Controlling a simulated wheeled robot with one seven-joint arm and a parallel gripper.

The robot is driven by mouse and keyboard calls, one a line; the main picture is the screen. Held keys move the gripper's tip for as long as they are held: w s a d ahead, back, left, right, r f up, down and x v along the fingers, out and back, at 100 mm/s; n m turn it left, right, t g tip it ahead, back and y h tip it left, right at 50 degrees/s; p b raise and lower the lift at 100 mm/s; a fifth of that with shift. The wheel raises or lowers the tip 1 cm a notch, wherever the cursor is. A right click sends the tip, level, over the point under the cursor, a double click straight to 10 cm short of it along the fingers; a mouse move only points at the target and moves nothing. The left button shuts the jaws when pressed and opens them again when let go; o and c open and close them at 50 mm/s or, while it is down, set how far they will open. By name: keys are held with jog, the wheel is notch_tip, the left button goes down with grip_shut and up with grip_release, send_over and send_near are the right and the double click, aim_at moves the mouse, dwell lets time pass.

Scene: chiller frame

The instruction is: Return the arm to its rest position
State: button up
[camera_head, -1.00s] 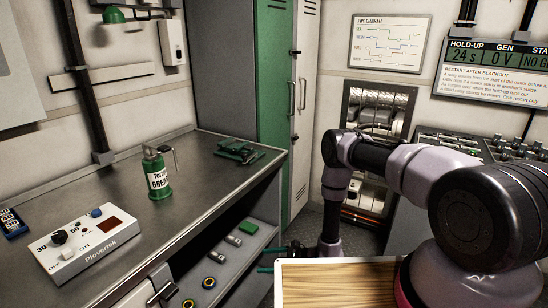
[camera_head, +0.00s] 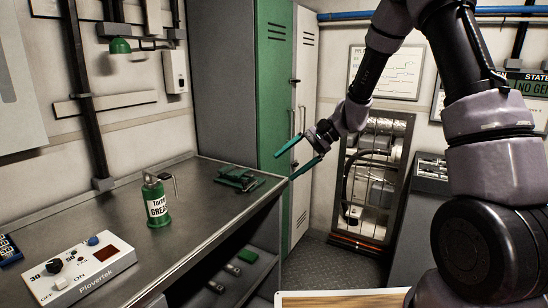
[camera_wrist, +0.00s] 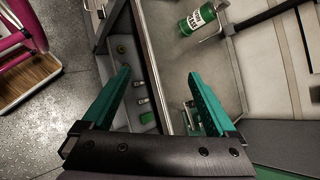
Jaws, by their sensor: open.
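My gripper (camera_head: 298,156) is open and empty, with its two green fingers spread apart. In the head view it is raised in front of the lockers, just right of the workbench's far end. My arm bends up and over from the lower right. In the wrist view my gripper (camera_wrist: 160,98) shows nothing between its fingers except the view down onto the bench edge and the shelf below.
The steel workbench (camera_head: 190,215) holds a green grease can (camera_head: 157,203), a green metal device (camera_head: 239,178) and a white Plovertek control box (camera_head: 82,271). Green and white lockers (camera_head: 273,85) stand behind. A glazed machinery cabinet (camera_head: 375,180) stands at the back right.

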jog(key=s+d+r+n+t+h, duration=0.3)
jog(key=s+d+r+t+h, duration=0.5)
jog(key=s+d+r, duration=1.2)
jog(key=shift+s+r+n+t, duration=0.3)
jog(key=shift+s+r+t, duration=0.1)
jog(key=shift+s+r, duration=0.1)
